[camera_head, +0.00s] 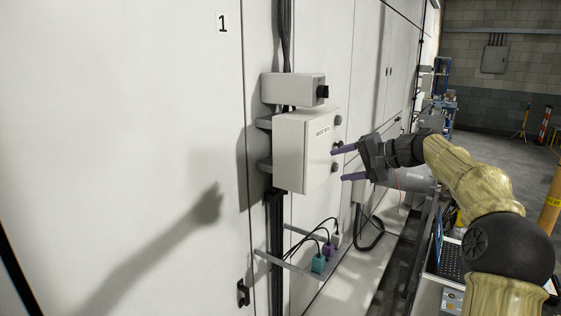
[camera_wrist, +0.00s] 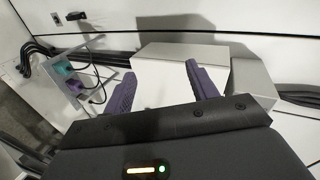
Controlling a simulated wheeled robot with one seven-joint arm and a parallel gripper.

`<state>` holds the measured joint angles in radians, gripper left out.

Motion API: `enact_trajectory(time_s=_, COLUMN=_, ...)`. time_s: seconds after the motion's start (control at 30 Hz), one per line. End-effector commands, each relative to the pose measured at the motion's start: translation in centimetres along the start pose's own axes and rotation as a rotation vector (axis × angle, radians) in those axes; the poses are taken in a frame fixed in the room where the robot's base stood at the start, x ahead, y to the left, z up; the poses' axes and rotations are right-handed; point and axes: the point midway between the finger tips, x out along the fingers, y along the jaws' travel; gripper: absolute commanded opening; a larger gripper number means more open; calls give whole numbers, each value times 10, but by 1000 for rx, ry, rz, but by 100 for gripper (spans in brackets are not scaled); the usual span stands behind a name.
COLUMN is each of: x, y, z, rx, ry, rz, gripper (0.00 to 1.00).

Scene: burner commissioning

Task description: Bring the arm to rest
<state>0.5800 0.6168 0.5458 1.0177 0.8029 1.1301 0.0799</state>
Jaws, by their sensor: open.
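My gripper (camera_head: 340,163) is open with nothing between its fingers. It is raised in front of the white control box (camera_head: 290,152) on the wall, close to the black knobs on the box's right side. I cannot tell whether a fingertip touches a knob. In the wrist view the two purple fingers (camera_wrist: 162,88) stand apart, with the pale face of a box (camera_wrist: 180,75) beyond them. My arm reaches in from the lower right and is bent at the elbow.
A smaller box with a black switch (camera_head: 294,89) sits above the control box. A bracket (camera_head: 285,265) below holds teal (camera_head: 318,264) and purple (camera_head: 328,250) plugs with cables. A laptop (camera_head: 450,262) lies below my arm. A yellow post (camera_head: 550,205) stands at right, with open floor behind.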

Motion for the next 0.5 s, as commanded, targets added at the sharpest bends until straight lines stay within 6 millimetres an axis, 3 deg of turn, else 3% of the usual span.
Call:
enact_trajectory(time_s=0.03, x=16, y=11, z=14, rx=-4, ry=-11, rz=63, gripper=58)
enact_trajectory(time_s=0.2, x=48, y=58, z=55, rx=-33, ry=-20, rz=266, gripper=58)
enact_trajectory(time_s=0.33, x=59, y=96, z=89, rx=-73, ry=-30, rz=413, gripper=58)
enact_trajectory(time_s=0.5, x=58, y=145, z=134, rx=-141, ry=-43, rz=588, gripper=58)
